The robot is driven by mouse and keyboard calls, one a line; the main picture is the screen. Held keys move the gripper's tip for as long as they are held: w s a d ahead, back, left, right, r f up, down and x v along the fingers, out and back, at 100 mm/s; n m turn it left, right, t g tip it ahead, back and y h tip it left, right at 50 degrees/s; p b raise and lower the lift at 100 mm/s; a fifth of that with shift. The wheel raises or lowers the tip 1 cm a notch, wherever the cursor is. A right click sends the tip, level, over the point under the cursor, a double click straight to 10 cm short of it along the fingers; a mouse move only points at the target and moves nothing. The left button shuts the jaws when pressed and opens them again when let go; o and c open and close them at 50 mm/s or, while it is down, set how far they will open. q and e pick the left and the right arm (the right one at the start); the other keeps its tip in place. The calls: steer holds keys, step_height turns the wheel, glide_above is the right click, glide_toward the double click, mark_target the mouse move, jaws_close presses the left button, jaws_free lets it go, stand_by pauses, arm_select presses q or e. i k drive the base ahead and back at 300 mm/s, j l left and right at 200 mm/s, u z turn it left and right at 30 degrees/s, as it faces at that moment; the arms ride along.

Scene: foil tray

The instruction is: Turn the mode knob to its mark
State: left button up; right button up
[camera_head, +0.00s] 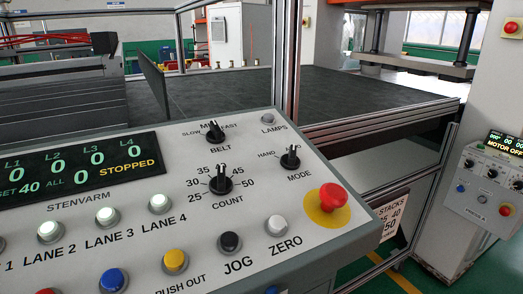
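The mode knob (290,158) is a black rotary knob on the upper right of the grey control panel (190,210). The word MODE is printed below it and HAND to its left. Its white-lined handle points roughly up, away from the HAND label. Neither my left nor my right gripper shows in the head view, and nothing touches the knob.
The black belt knob (215,131) and count knob (220,181) sit left of the mode knob. A red mushroom button (327,198) stands up below right. The zero button (276,225) and jog button (231,242) lie below. A metal post (287,60) rises behind the panel.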

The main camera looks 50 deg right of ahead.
mark_target(290, 161)
steer(key=z, duration=1.6)
